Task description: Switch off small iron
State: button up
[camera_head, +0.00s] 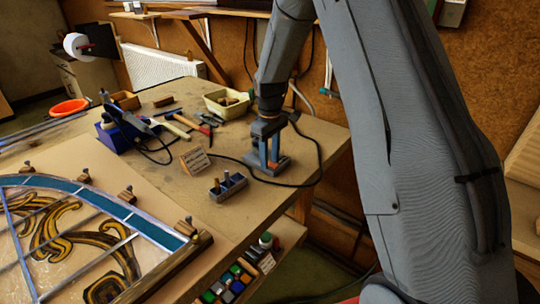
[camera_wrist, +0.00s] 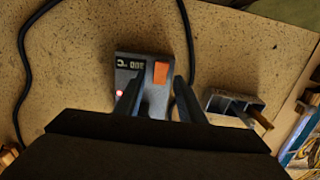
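A small dark grey control box (camera_wrist: 128,62) lies below my gripper in the wrist view. It has a lit display that reads about 300 °C upside down, a glowing red light (camera_wrist: 119,93) and an orange rocker switch (camera_wrist: 161,73). In the head view, the box (camera_head: 284,164) sits near the bench's right edge, partly hidden by my gripper (camera_head: 268,154). My gripper (camera_wrist: 158,92) points down with its two fingers apart and nothing between them. The switch shows between the fingers; I cannot tell whether they touch the box. A blue iron stand (camera_head: 116,136) is farther left.
A grey compartment holder (camera_head: 228,187) stands beside the box, and it also shows in the wrist view (camera_wrist: 217,103). A small sign (camera_head: 195,160) is nearby. A black cord (camera_head: 319,160) loops around the box. The leaded panel (camera_head: 70,240) fills the front left. A cream bin (camera_head: 226,105) stands behind.

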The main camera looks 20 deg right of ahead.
aim_at(276, 166)
grip_shut()
jog(key=shift+s+d+t+y, duration=0.15)
jog(key=shift+s+t+y, duration=0.05)
jog(key=shift+t+y, duration=0.25)
jog(key=shift+s+d+t+y+b, duration=0.15)
jog(key=shift+t+y+b, duration=0.45)
jog(key=shift+b, duration=0.75)
grip_release()
jog(key=shift+r, duration=0.15)
jog(key=b+v, duration=0.2)
jog(key=v, duration=0.5)
jog(key=shift+s+r, duration=0.15)
jog(key=shift+r, duration=0.15)
